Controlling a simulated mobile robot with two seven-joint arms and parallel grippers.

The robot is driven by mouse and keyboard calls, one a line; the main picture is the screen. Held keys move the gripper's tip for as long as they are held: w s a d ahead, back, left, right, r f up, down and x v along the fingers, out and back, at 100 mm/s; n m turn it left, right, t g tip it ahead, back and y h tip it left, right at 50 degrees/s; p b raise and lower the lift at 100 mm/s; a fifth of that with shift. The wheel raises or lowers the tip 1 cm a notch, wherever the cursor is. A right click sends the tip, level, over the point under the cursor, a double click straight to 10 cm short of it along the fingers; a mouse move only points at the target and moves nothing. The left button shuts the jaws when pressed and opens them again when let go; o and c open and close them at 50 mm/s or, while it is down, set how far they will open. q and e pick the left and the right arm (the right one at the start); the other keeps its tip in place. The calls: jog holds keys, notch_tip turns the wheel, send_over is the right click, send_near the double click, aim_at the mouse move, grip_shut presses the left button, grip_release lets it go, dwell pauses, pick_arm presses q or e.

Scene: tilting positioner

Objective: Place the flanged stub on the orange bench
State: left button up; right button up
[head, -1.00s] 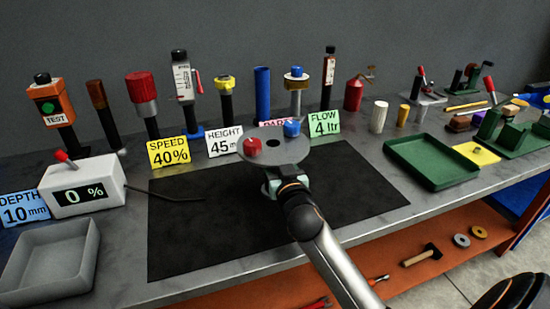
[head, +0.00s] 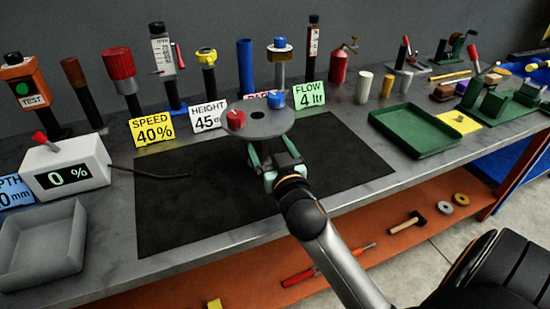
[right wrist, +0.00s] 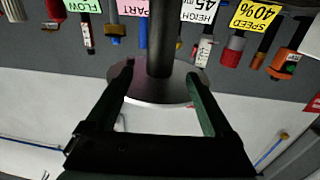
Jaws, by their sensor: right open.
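A round grey disc (head: 258,120) with a dark hole stands raised over the black mat and carries a red piece (head: 235,120) and a blue piece (head: 276,99). I cannot tell for sure which part is the flanged stub. In the right wrist view, which is upside down, a dark post (right wrist: 160,50) meets the disc (right wrist: 155,88). My right gripper (head: 270,158) is open at the near side of the disc, its fingers either side of the post in the wrist view; contact is unclear. An orange surface (head: 368,222) runs low under the grey table. My left gripper is not in view.
A black mat (head: 190,215) lies on the grey table. A green tray (head: 415,130) is at right, a grey tray (head: 40,250) at left. Signs and upright tools line the back. A hammer (head: 408,222) and rings (head: 446,209) lie on the orange surface.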

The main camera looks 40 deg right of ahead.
jog(key=shift+v, duration=2.8)
